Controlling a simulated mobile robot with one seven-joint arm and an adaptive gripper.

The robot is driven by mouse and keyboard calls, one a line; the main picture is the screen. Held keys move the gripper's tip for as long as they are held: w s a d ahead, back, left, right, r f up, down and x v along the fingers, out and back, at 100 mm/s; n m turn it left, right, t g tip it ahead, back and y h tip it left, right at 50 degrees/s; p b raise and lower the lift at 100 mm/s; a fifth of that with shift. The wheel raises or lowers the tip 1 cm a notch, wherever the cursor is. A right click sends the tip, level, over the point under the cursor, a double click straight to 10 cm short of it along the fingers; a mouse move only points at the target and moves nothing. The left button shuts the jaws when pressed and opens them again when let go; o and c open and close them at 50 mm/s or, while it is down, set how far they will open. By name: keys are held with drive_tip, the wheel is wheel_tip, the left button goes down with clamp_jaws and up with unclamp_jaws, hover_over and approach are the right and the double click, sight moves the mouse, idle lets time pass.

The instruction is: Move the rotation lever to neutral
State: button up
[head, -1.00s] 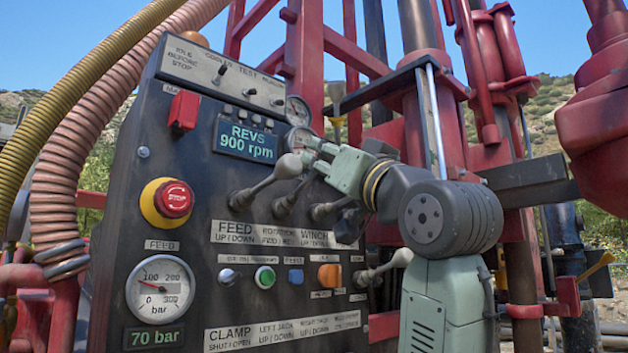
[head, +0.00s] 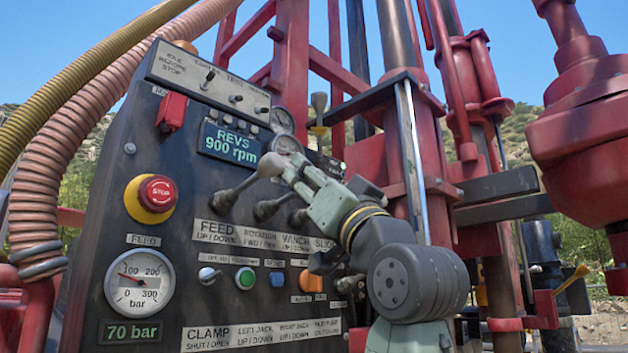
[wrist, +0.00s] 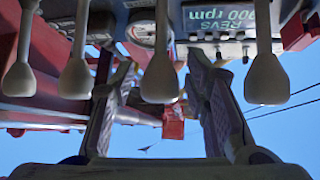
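The rotation lever (head: 272,208) is the second grey lever from the left on the control panel, above its label (head: 262,239). Its upper end is hidden behind my gripper in the head view. In the wrist view, which is upside down, I take the rotation lever (wrist: 161,80) to be the pale rounded handle in the middle. My gripper (wrist: 160,68) is open, with one finger on each side of that handle in the picture. I see gaps at both sides and cannot tell the depth between them. In the head view my gripper (head: 288,168) is beside the feed lever's knob (head: 270,165).
The feed lever (wrist: 267,78) stands to the right in the wrist view, the winch lever (wrist: 75,75) to the left. The panel holds a red stop button (head: 157,194), a pressure gauge (head: 139,281) and a display (head: 230,143) reading 900 rpm. Hoses (head: 60,150) run at left.

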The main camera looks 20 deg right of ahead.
drive_tip(key=v, duration=1.2)
idle(0.6)
